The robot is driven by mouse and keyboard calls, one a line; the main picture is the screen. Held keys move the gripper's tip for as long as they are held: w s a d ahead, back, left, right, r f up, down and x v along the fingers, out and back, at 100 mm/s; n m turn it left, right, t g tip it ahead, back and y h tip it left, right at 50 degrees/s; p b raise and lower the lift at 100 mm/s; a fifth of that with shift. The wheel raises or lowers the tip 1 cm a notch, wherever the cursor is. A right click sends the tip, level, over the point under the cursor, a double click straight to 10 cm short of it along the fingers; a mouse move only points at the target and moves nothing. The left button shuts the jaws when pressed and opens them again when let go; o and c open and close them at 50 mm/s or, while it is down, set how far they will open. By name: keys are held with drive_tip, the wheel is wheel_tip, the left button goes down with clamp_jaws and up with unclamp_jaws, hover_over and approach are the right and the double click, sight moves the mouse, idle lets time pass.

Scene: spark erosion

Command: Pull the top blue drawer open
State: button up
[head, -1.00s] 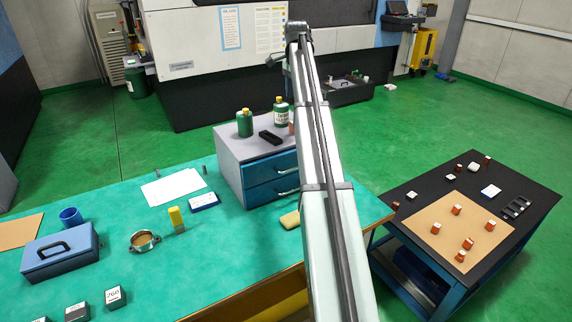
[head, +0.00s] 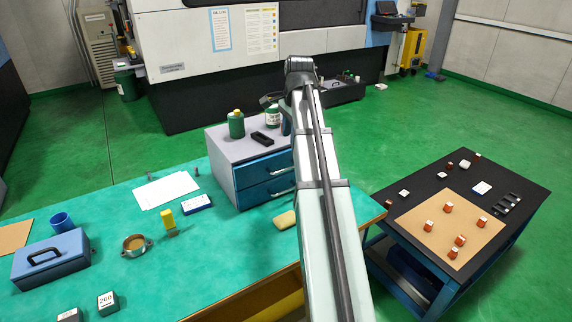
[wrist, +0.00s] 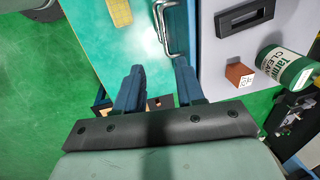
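The top blue drawer (head: 258,170) is in the front of a grey cabinet on the bench, above a second blue drawer (head: 258,193). Both look shut. My arm hides the right end of the top drawer. In the wrist view, metal bar handles (wrist: 163,30) stick out from the narrow blue front at the top middle. My gripper (wrist: 158,78) is open, with its two blue fingers apart and nothing between them. The fingertips are short of the handles in the picture. In the head view the gripper is mostly hidden behind my arm.
A yellow sponge (head: 285,220) lies on the bench before the drawers. A black-topped cart (head: 430,185) stands right.

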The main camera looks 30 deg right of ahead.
approach(286, 170)
drive_tip(key=f, duration=0.2)
drive_tip(key=w+f, duration=0.1)
drive_tip(key=f, duration=0.4)
drive_tip(key=shift+w+f, duration=0.15)
drive_tip(key=shift+w, duration=0.2)
clamp_jaws()
idle(0.4)
idle(0.3)
